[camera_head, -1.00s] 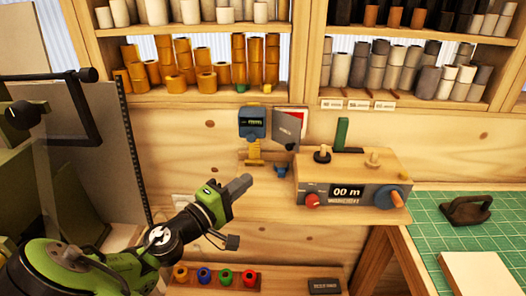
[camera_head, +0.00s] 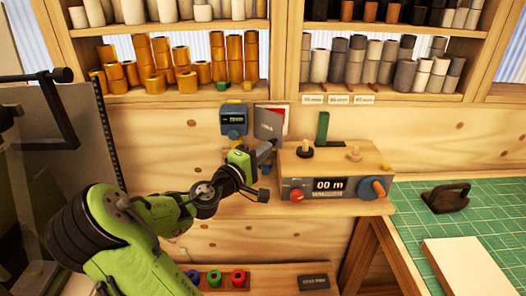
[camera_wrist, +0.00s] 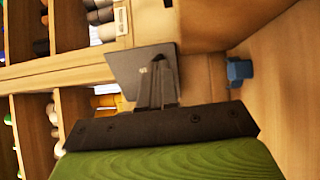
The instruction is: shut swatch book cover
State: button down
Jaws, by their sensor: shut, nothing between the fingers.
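The swatch book hangs on the wooden wall panel above the shelf. Its grey cover (camera_head: 268,123) stands open at an angle, and a strip of red and white pages (camera_head: 285,118) shows at its right side. My gripper (camera_head: 266,151) is shut and empty, with its tip just below the cover in the head view. In the wrist view the shut fingers (camera_wrist: 157,85) overlap the dark grey cover (camera_wrist: 128,70). I cannot tell whether they touch it. The gripper and arm hide the area below the book.
A blue meter (camera_head: 234,119) hangs left of the book. A wooden counter box (camera_head: 335,168) with knobs and a "00 m" display stands close on the right. Shelves of rolls are above. A small blue object (camera_wrist: 238,71) is at right in the wrist view.

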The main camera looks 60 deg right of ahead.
aim_at(279, 153)
jog(key=s+d, duration=0.1)
jog(key=d, duration=0.1)
jog(key=s+d, duration=0.2)
jog(key=shift+s+d, duration=0.1)
dwell(0.4)
